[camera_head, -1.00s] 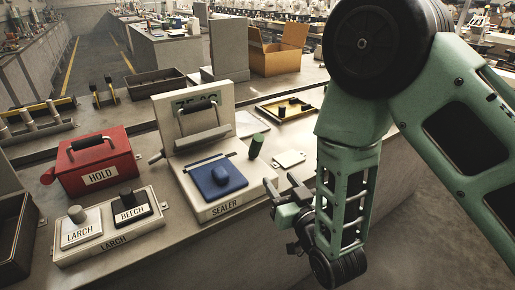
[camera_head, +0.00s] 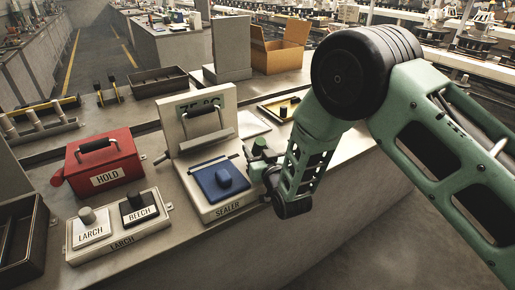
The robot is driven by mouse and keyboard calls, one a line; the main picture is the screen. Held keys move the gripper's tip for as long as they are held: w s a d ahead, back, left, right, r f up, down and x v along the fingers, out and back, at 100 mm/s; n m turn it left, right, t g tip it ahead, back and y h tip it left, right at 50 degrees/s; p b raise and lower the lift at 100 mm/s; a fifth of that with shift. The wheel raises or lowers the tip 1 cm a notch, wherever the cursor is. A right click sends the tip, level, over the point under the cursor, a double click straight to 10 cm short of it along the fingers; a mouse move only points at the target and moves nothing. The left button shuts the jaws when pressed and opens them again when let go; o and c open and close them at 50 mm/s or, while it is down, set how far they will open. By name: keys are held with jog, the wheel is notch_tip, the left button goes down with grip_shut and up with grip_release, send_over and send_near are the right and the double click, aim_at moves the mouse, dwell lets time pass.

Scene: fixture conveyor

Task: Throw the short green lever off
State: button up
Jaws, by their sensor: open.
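The short green lever (camera_head: 259,144) stands at the right side of the grey sealer (camera_head: 225,208). Only its dark green upper part shows; its lower part is hidden behind my gripper. My gripper (camera_head: 258,163) is open, low at the sealer's right edge and right by the lever. I cannot tell whether the fingers are around the lever or just in front of it, or whether they touch it.
A red HOLD box (camera_head: 104,160) stands left of the sealer. The LARCH panel (camera_head: 120,238), with LARCH and BEECH switches, lies in front of it. The floor at the right is clear.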

grip_shut()
jog(key=shift+w+a+r, duration=0.1)
jog(key=shift+w+a+r+g+h+p, duration=0.2)
jog(key=shift+w+r+g+h+p, duration=0.15)
jog(key=shift+g+p, duration=0.4)
jog(key=shift+w+a+r+n+g+h+p, duration=0.1)
jog(key=shift+w+a+n+g+h+p, duration=0.15)
jog(key=shift+g+h+p, duration=0.25)
jog(key=shift+w+a+n+g+h+p, duration=0.15)
jog(key=shift+w+g+p, duration=0.1)
jog(key=shift+g, duration=0.3)
jog(key=g+p, duration=0.1)
jog(key=w+g+h+p, duration=0.1)
jog(key=shift+a+g, duration=0.3)
jog(key=shift+a, duration=0.1)
jog(key=shift+w+a+f+n+g+h+p, duration=0.2)
jog(key=shift+w+f+n+g+h+p, duration=0.15)
jog(key=shift+g+h+p, duration=0.65)
jog(key=shift+f+y, duration=0.1)
jog(key=shift+y, duration=0.2)
